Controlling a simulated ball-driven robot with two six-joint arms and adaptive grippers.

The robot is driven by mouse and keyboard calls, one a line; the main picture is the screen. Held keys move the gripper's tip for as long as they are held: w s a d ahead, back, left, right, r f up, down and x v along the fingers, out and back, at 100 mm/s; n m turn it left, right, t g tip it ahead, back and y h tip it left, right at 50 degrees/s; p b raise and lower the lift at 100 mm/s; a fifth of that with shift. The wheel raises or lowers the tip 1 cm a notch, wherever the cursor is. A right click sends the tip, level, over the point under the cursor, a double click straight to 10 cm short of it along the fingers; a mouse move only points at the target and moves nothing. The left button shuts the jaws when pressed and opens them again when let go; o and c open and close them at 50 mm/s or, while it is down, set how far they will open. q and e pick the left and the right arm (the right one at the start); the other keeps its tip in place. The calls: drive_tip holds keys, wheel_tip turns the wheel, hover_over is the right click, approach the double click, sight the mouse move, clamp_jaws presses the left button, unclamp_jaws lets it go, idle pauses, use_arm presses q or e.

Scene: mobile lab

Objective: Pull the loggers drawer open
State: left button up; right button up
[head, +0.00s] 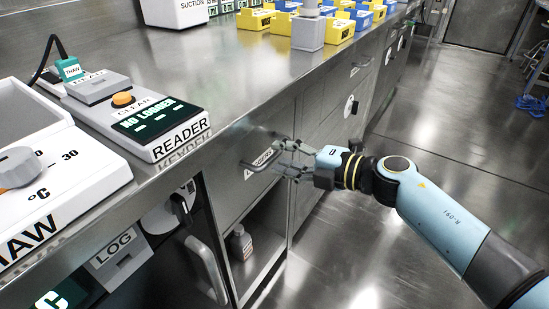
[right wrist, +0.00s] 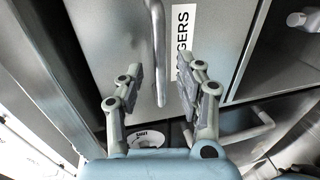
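The loggers drawer (head: 233,172) is a steel front under the counter, and it looks shut, flush with the cabinet. My right gripper (head: 283,158) is at the right end of this handle, fingers apart. In the right wrist view, the drawer front (right wrist: 110,30) fills the upper middle. The handle (right wrist: 157,45) runs between the two open fingers of the gripper (right wrist: 161,82), with a gap showing on each side. I cannot tell how deep the handle sits between them. My left gripper is not in view.
A reader (head: 155,125) and a thaw unit (head: 60,170) stand on the counter above. Below the drawer is an open shelf with a small bottle (head: 241,243). A log box (head: 118,255) is at lower left. Yellow and blue bins (head: 298,30) stand farther back.

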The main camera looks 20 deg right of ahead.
drive_tip(key=shift+x, duration=1.3)
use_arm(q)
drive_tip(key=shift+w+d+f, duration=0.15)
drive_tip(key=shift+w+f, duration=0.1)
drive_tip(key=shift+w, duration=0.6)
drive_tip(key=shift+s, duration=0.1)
use_arm(e)
clamp_jaws()
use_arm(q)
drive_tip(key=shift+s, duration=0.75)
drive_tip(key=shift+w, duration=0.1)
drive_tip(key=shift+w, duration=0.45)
use_arm(e)
drive_tip(key=shift+s+d, duration=0.1)
